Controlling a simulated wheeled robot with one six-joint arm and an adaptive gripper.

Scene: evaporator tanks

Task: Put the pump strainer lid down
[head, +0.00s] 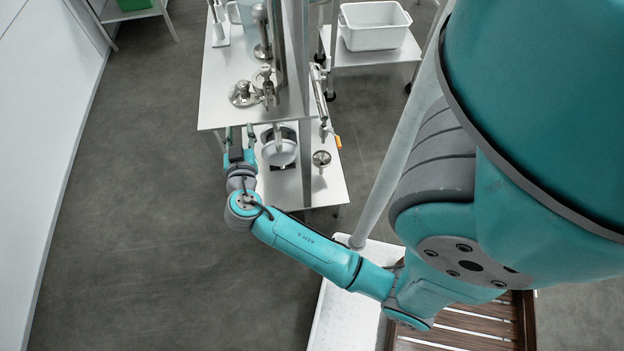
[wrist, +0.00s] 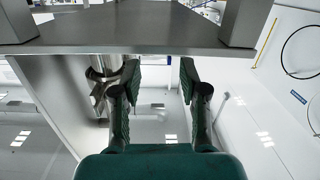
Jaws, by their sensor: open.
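My gripper (head: 240,138) is at the left edge of the steel stand in the head view, just below the upper shelf's front edge. In the wrist view my gripper (wrist: 158,75) has its two fingers apart with nothing between them. A small round steel piece with a knob (head: 321,158) lies on the lower shelf (head: 308,192); it looks like a lid, but I cannot be sure it is the strainer lid. A round pale-and-steel body (head: 280,152), possibly the pump, stands right of my gripper. A steel cylindrical part (wrist: 104,72) shows behind the left finger.
The upper shelf (head: 225,70) carries steel valve fittings (head: 243,93) and overhangs the lower one. Its edge (wrist: 130,40) crosses above my fingers in the wrist view. A white tub (head: 374,28) stands on a cart behind. The floor to the left is clear.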

